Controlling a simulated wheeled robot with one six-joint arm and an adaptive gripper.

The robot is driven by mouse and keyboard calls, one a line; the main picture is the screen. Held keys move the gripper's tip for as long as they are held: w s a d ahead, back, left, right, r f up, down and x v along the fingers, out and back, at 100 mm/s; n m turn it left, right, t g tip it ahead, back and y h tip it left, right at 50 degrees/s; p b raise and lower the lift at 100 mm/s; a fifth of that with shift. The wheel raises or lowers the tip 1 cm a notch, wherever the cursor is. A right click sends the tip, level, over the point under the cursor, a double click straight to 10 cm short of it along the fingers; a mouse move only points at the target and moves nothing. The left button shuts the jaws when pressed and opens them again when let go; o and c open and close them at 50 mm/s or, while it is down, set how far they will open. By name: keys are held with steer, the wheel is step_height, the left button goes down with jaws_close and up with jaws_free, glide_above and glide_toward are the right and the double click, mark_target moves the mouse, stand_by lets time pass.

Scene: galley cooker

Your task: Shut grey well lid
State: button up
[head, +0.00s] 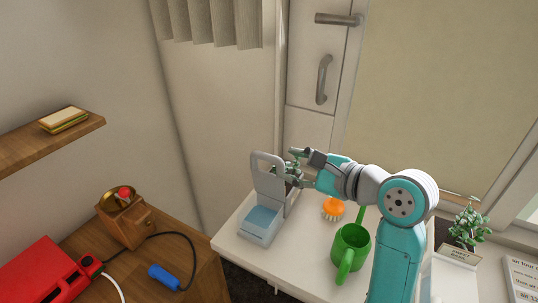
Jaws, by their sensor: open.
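The grey well lid (269,179) stands upright at the back of a small pale grey box (250,237) on the white counter. It has a slot-like opening near its top. The box's well is uncovered and shows a light blue surface (262,219). My gripper (293,170) is open and at the right, rear side of the raised lid, close to its edge. The lid hides part of the fingers, and I cannot tell whether they touch it.
A green mug (350,250) and an orange brush (333,208) stand on the white counter (310,245) right of the box. A potted plant (468,228) is at the far right. A wooden table (205,270) holds a grinder (125,220) and a red device (45,272) at left.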

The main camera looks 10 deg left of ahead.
mark_target(276, 160)
steer(key=x, duration=0.8)
steer(key=shift+w+a+f, duration=0.1)
steer(key=shift+w+a, duration=0.05)
jaws_close()
